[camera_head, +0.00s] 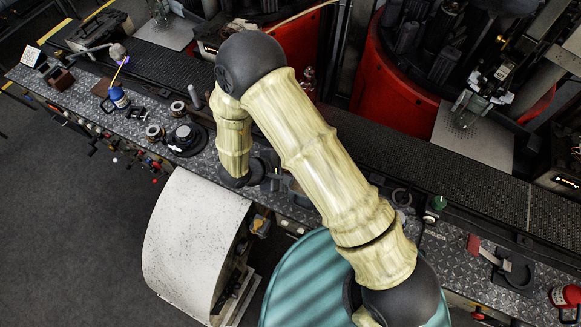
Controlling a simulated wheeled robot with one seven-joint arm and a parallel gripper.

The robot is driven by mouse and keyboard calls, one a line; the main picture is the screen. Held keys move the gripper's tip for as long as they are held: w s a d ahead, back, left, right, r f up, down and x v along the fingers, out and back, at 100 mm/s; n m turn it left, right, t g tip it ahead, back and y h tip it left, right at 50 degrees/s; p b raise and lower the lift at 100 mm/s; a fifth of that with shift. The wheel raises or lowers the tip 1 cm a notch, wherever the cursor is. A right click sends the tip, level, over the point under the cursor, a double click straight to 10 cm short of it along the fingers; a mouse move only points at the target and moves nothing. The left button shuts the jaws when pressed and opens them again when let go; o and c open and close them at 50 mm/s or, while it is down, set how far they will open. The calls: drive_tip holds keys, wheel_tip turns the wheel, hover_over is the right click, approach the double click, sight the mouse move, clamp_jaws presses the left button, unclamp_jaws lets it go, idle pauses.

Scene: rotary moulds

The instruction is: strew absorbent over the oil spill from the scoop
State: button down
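My arm reaches up from the lower right, bends at a dark elbow and comes down to a dark wrist over the tread-plate bench (226,152). My gripper (274,170) is small and dark beside the wrist, low over the bench or just above it. Its fingers are too small and too hidden by my arm to tell whether they are open or shut. A greyish block-like shape lies just right of it, partly behind my forearm; I cannot tell whether it is the scoop. I cannot make out an oil spill or absorbent.
A black round dish (185,139), small tins (155,133) and a blue bottle (118,97) stand left on the bench. A green-topped item (435,207), a red-handled tool (474,244) and a red container (565,296) are right. Red moulding machines (392,90) stand behind the dark conveyor.

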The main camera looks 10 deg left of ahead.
drive_tip(key=shift+r+p, duration=1.2)
drive_tip(key=shift+p, duration=0.05)
drive_tip(key=shift+a+f, duration=0.1)
drive_tip(key=shift+a, duration=0.25)
drive_tip(key=shift+s+a+f+t+h+p, duration=0.15)
drive_tip(key=shift+s+a+t+h+p, duration=0.15)
drive_tip(key=shift+s+a+h, duration=0.3)
drive_tip(key=shift+w, duration=0.15)
drive_tip(key=shift+d, duration=0.1)
drive_tip(key=shift+a+f+t+h, duration=0.3)
drive_tip(key=shift+a+h, duration=0.2)
drive_tip(key=shift+h, duration=0.1)
